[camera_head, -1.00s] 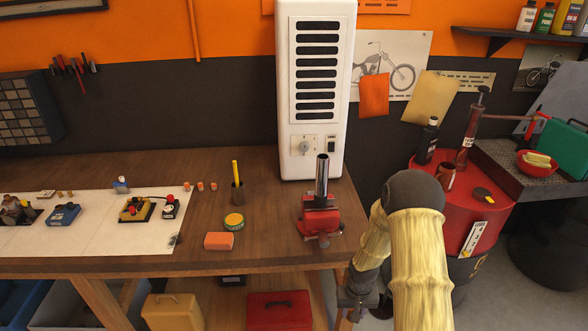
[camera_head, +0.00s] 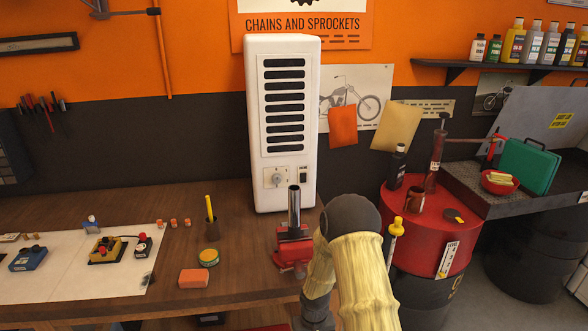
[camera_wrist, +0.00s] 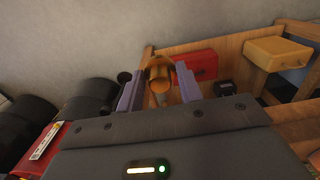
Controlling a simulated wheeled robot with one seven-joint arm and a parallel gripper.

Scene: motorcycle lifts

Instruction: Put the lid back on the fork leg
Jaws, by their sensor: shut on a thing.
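The fork leg (camera_head: 294,208) is a grey metal tube with an open top. It stands upright in a red vise (camera_head: 290,248) at the bench's right end. My gripper (camera_wrist: 159,70) is shut on a small brown-gold cylindrical piece (camera_wrist: 160,77), which looks like the lid, between its two purple-grey fingers. The piece is apart from the fork leg, which I do not see in the wrist view. In the head view my arm stands in front and right of the vise, and the gripper and its load cannot be made out there.
A white heater cabinet (camera_head: 283,130) stands behind the vise. A sponge (camera_head: 193,278), a round tin (camera_head: 209,257) and a pencil cup (camera_head: 211,231) are on the bench to the left. A red drum (camera_head: 425,236) stands right of my arm. A red box (camera_wrist: 195,64) shows low down.

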